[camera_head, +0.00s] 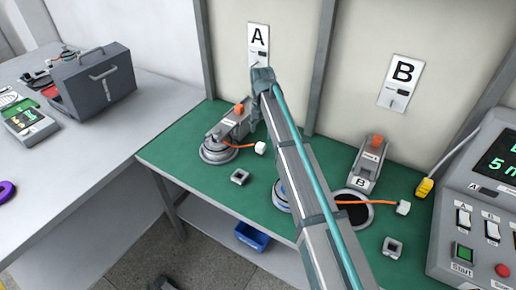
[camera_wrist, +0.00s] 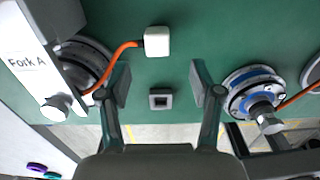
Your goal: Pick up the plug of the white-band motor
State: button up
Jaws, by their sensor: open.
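The white-band motor (camera_head: 218,150) sits in the fork at station A on the green bench; in the wrist view it (camera_wrist: 88,58) is at left, partly hidden by the plate marked Fork A. Its orange cable (camera_wrist: 115,52) leads to a white block-shaped plug (camera_wrist: 156,41) lying on the bench. The plug also shows in the head view (camera_head: 260,148), just right of the motor. My gripper (camera_wrist: 161,88) is open and empty. In the wrist view its fingers are on either side of a small grey square socket (camera_wrist: 160,99), with the plug beyond the fingertips. The head view hides my gripper behind my arm.
A blue-band motor (camera_wrist: 254,92) sits right of my right finger. Its orange cable (camera_head: 378,202) runs to another white plug (camera_head: 403,207). Fork B (camera_head: 368,165), a second square socket (camera_head: 392,247) and a control box (camera_head: 480,225) are at right. Bare green bench (camera_wrist: 190,45) surrounds the near plug.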

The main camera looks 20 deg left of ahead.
aim_at(261, 145)
jog(key=shift+a+f+p, duration=0.2)
jog(key=shift+f+p, duration=1.3)
jog(key=shift+f, duration=3.7)
grip_shut()
